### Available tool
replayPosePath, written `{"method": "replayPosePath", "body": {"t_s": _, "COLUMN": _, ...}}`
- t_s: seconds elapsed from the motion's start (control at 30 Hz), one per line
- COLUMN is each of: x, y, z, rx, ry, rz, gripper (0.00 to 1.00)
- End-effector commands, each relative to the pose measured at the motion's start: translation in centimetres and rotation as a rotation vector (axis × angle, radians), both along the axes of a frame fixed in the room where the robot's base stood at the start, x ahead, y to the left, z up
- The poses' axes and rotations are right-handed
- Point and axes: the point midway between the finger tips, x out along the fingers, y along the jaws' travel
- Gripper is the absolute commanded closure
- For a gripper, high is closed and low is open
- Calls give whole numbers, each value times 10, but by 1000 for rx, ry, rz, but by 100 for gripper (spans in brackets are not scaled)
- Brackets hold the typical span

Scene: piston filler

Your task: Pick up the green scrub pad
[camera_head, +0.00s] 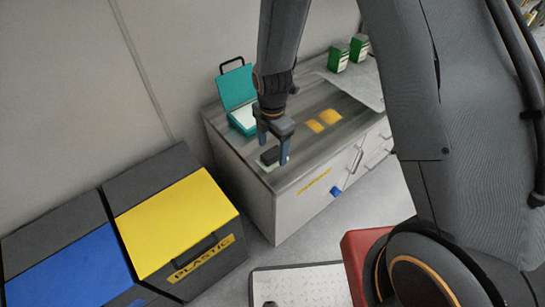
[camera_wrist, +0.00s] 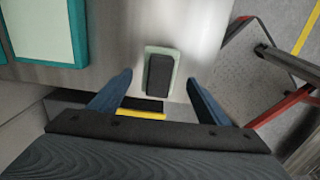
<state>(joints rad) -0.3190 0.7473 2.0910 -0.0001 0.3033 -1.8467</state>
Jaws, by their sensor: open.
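A small pale green pad (camera_wrist: 149,64) lies on the grey metal countertop near its edge, with a dark block (camera_wrist: 160,73) on top that leaves only its green border showing. In the head view the dark block (camera_head: 268,156) and a bit of the pale green pad (camera_head: 262,164) show at the counter's near left corner. My gripper (camera_head: 274,148) is open above it. In the wrist view my gripper (camera_wrist: 158,82) has its two fingers apart, with the pad ahead between their tips. I cannot tell the height gap.
A teal case (camera_head: 237,88) with its lid up stands behind the pad. Yellow pieces (camera_head: 323,120) lie to the right, and green boxes (camera_head: 338,58) stand farther back. A yellow-lidded bin (camera_head: 175,220) and a blue-lidded bin (camera_head: 70,270) stand left of the cabinet (camera_head: 290,215).

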Motion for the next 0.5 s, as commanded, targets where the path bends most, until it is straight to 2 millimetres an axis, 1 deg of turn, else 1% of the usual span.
{"method": "replayPosePath", "body": {"t_s": 0.1, "x": 0, "y": 1, "z": -16, "rx": 0, "ry": 2, "rz": 0, "gripper": 30}}
{"method": "replayPosePath", "body": {"t_s": 0.23, "x": 0, "y": 1, "z": -28, "rx": 0, "ry": 2, "rz": -1, "gripper": 30}}
{"method": "replayPosePath", "body": {"t_s": 0.5, "x": 1, "y": 1, "z": -31, "rx": 1, "ry": -1, "rz": -1, "gripper": 30}}
